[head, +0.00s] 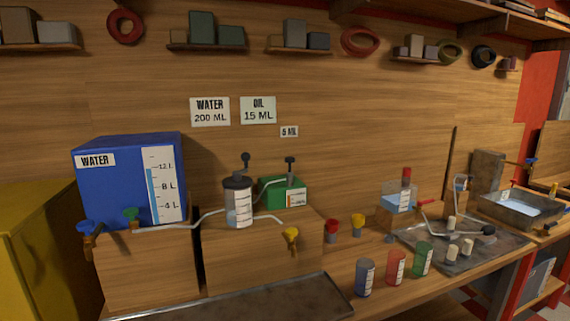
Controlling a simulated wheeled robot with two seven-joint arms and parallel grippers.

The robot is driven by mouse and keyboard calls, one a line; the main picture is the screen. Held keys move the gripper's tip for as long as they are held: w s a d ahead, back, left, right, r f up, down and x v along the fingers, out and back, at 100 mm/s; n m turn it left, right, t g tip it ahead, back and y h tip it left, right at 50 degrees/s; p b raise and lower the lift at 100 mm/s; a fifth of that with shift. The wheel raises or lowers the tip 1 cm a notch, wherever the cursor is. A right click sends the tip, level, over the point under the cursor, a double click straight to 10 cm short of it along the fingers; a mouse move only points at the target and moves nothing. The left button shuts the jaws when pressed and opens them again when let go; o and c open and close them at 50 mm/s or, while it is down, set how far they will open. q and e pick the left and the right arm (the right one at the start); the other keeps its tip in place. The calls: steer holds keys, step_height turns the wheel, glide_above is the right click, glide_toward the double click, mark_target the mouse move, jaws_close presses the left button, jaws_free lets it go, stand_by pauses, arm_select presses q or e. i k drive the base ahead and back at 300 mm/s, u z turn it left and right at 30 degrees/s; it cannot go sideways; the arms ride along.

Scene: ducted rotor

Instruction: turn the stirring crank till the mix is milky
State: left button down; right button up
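A clear jar (238,208) with a dark lid and graduation marks stands on a wooden block at centre left. A dark knob (245,157) rises above its lid. The liquid in the jar looks pale grey-blue and see-through. On the right, a bent metal rod (452,219) with a red end and a dark round knob (488,230) lies over a dark tray. A clear box of bluish liquid (398,199) with a red-topped piece stands behind it. I cannot tell for sure which part is the stirring crank. Neither of my grippers is in view.
A blue water tank (125,178) and a green oil box (284,191) stand on wooden blocks with pipes and taps. Blue, red and green cups (396,267) stand along the bench front. A metal tray (250,301) lies in front. A sink (520,206) is at right.

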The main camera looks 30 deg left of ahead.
mark_target(236, 175)
steer(key=z, duration=0.15)
steer(key=k, duration=0.25)
steer(key=z, duration=0.6)
steer(key=i, duration=0.8)
steer(key=u, duration=1)
steer(key=i, duration=0.75)
steer(key=u, duration=0.9)
